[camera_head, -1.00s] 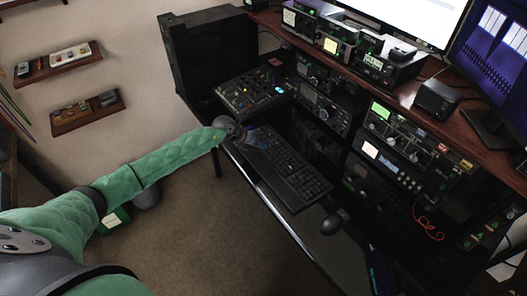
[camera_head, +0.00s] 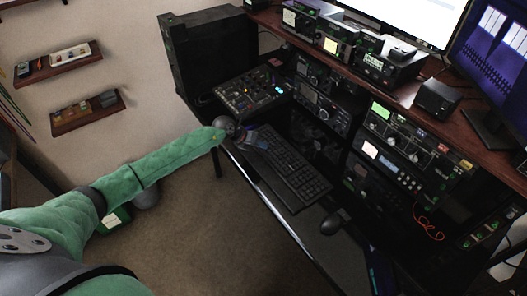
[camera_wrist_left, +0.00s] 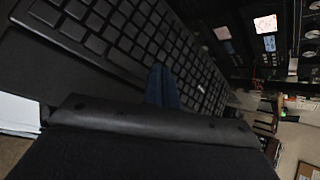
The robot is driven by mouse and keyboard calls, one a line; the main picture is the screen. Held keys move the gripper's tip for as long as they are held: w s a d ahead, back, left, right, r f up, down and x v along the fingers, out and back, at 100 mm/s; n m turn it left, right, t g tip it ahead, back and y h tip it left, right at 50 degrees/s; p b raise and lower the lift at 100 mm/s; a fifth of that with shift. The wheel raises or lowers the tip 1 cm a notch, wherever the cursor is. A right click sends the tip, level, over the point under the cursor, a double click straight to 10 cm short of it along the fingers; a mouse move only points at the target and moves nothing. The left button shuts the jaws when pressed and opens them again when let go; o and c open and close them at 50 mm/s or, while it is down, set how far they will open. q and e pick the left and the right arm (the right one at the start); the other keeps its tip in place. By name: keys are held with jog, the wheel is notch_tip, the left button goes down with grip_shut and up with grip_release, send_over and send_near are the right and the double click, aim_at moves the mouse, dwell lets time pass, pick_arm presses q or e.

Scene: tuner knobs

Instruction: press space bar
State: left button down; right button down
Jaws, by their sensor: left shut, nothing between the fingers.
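The black keyboard (camera_head: 301,182) lies on the dark desk in the head view, running from upper left to lower right. It fills the upper part of the left wrist view (camera_wrist_left: 125,35), with rows of dark keys. My left gripper (camera_head: 262,143) is at the keyboard's far left end, over or just beside its edge. In the left wrist view my bluish shut fingers (camera_wrist_left: 162,84) stand in front of the keys with nothing between them. I cannot tell whether they touch a key. The space bar cannot be clearly made out. My right gripper is not in view.
A black mouse (camera_head: 334,222) lies beyond the keyboard's lower right end. A mixer panel (camera_head: 252,90) sits behind my gripper. Radio units (camera_head: 398,150) stand along the right, under a wooden shelf (camera_head: 440,125). Open carpet (camera_head: 215,235) lies in front of the desk.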

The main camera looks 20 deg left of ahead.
pick_arm(q)
jog(key=shift+f, duration=0.4)
jog(key=shift+b, duration=0.3)
jog(key=shift+f, duration=0.35)
dwell(0.5)
jog(key=shift+r, duration=0.1)
jog(key=shift+r+p, duration=0.35)
jog(key=shift+r, duration=0.35)
